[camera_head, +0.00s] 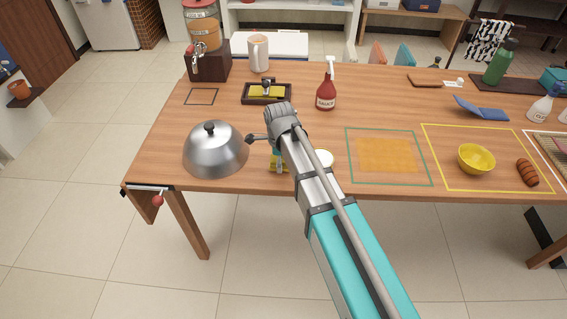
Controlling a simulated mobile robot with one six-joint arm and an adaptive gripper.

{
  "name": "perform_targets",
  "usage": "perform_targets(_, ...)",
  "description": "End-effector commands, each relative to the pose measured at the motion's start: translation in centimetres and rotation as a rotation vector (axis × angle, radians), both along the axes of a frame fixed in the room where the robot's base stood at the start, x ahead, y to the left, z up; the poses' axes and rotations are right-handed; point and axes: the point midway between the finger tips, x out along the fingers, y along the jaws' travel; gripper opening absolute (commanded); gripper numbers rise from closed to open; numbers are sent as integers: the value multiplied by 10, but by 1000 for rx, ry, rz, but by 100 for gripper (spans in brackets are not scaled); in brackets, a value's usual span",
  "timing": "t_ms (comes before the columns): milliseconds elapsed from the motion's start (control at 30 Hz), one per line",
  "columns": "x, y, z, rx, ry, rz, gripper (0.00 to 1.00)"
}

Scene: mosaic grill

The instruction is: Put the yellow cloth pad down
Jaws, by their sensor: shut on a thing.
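My gripper (279,167) is near the front edge of the wooden table, just right of the silver dome lid. My arm hides most of it. It is shut on the yellow cloth pad (273,161), and only small yellow parts of the pad show beside the fingers. I cannot tell whether the pad touches the table top.
The silver dome lid (214,150) stands close on the left. A red sauce bottle (326,94) and a black tray (247,100) stand behind. A green outline (347,150) around an orange-yellow patch and a yellow bowl (477,159) lie to the right.

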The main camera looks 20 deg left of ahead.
Motion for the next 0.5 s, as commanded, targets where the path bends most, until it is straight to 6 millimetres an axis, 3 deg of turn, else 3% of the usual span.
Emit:
perform_targets(200,0,0,-4,0,0,0,32)
perform_targets(233,0,0,-3,0,0,0,74)
perform_targets(367,0,0,-3,0,0,0,98)
perform_targets(500,0,0,-3,0,0,0,100)
